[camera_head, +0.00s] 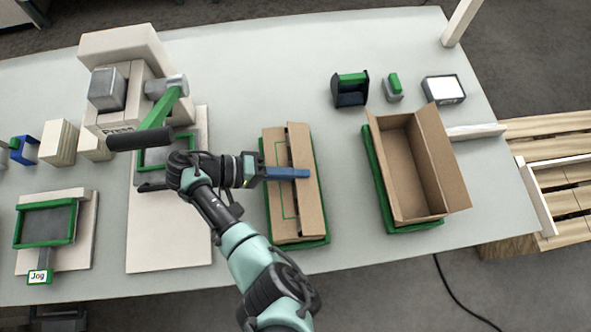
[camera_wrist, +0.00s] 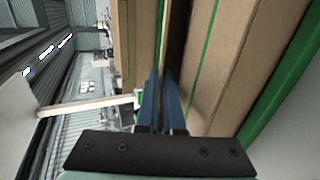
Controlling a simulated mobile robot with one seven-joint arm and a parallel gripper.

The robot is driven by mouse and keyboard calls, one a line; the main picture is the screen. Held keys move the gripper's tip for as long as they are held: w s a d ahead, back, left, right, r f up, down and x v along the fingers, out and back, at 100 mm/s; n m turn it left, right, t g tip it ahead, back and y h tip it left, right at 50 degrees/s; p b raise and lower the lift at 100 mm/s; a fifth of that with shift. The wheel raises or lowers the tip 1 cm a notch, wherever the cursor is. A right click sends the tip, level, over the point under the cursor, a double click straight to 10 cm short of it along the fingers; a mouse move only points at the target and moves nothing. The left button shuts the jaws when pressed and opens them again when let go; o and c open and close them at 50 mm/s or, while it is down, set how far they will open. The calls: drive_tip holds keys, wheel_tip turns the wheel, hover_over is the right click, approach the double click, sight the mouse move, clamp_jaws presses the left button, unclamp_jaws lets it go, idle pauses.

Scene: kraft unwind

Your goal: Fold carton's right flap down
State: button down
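A brown carton (camera_head: 298,243) sits on a green-edged tray (camera_head: 328,210) near the table's middle. Its left flap (camera_head: 276,160) lies inward over the top and has a green outline. Its right flap (camera_head: 311,205) also leans inward, with a narrow dark gap between the two. My gripper (camera_head: 303,173) reaches across the carton from the left, its blue fingers over the right flap.
A second carton (camera_head: 410,170) stands open on a green tray (camera_head: 376,180) to the right. Small green and black items and a white-screened device (camera_head: 444,89) stand behind it. A beige machine (camera_head: 130,80) with a green arm stands left. Clear table lies between the cartons.

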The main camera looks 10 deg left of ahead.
drive_tip(key=c, duration=1)
unclamp_jaws()
drive_tip(key=shift+c, duration=0.2)
drive_tip(key=shift+f, duration=0.1)
drive_tip(key=shift+y, duration=0.3)
